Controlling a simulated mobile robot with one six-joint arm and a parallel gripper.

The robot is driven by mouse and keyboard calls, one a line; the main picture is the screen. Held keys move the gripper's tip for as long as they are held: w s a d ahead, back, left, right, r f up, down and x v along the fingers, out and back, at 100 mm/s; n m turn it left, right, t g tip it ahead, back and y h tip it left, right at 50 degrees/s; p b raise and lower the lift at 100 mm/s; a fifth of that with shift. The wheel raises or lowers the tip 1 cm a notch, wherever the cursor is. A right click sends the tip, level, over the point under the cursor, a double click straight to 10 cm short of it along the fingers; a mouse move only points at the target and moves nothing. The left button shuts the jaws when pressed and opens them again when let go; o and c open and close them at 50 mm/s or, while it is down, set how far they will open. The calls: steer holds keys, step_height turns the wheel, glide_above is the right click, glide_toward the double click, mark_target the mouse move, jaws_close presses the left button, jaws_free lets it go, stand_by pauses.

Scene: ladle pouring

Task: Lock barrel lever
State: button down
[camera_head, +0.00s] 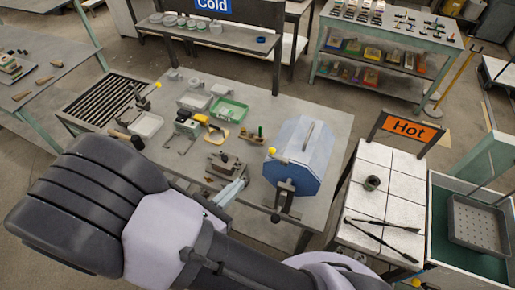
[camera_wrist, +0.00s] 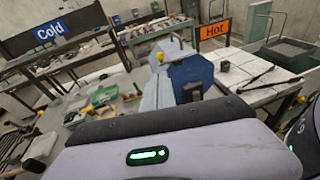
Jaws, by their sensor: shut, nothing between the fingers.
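A yellow knob (camera_head: 271,151), apparently the lever's end, shows at the barrel's left front edge. In the wrist view the barrel (camera_wrist: 190,72) is ahead, with the yellow knob (camera_wrist: 160,56) at its upper left. My gripper (camera_head: 238,184) is a pale shape left of the barrel, apart from the knob and partly hidden by my arm. It is shut and empty. The lever's shaft is too small to make out.
Trays, including a green one (camera_head: 229,109), and small tools lie left of the barrel on the workbench (camera_head: 255,97). The white-tiled Hot table (camera_head: 390,185) with long tongs stands right. A slatted grate (camera_head: 108,100) is at the far left.

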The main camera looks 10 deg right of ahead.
mark_target(270, 153)
steer(key=shift+d, duration=0.1)
steer(key=x, duration=1.4)
steer(key=shift+f, duration=0.1)
